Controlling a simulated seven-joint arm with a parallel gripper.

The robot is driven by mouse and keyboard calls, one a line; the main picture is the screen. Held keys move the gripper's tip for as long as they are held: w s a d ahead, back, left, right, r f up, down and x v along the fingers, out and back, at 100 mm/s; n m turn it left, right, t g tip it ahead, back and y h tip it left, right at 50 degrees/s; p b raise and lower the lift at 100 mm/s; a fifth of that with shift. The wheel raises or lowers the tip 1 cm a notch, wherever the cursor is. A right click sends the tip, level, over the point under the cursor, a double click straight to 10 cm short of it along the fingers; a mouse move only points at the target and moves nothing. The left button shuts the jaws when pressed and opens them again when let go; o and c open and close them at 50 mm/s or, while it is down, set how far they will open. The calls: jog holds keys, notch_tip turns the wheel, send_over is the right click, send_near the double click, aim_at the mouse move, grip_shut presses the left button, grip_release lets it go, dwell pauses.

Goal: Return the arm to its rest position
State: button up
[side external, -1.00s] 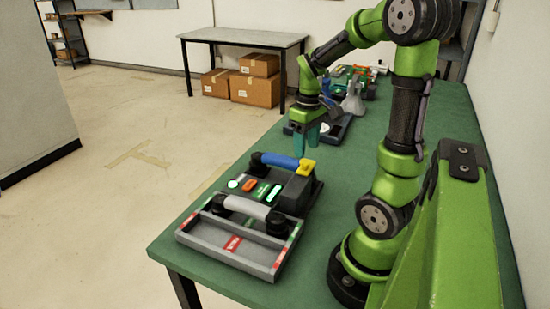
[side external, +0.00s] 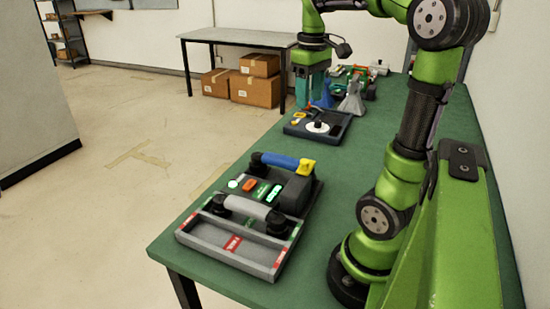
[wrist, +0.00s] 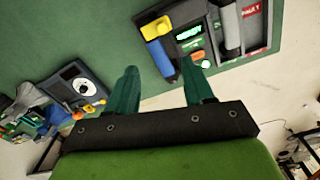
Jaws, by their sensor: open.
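My green arm stands at the right of the green table (side external: 410,130) in the side view. My gripper (side external: 303,104) is raised above the table, near a dark device with a white dial (side external: 318,127). Its teal fingers point down. In the wrist view the two fingers of my gripper (wrist: 165,82) are apart with nothing between them. The phone station (side external: 250,215) lies at the table's near end, with a blue handset (side external: 280,161) and a grey handset (side external: 245,207) on it. The blue handset also shows in the wrist view (wrist: 160,58).
Behind the dial device (wrist: 78,84) stand a grey cone-shaped item (side external: 352,100), a blue one (side external: 326,95) and a cluster of colourful objects (side external: 362,80). A side table (side external: 245,37) with cardboard boxes (side external: 255,88) stands beyond. Bare tabletop lies between the phone station and the dial device.

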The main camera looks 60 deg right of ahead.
jog(key=a+f+t+y, duration=0.1)
jog(key=a+f+t, duration=0.1)
jog(key=a, duration=0.9)
jog(key=w+a+f+m+t+y, duration=0.1)
jog(key=a+t, duration=0.4)
jog(key=a, duration=0.7)
jog(key=shift+a+f, duration=0.3)
jog(key=shift+f, duration=0.45)
jog(key=shift+c, duration=0.3)
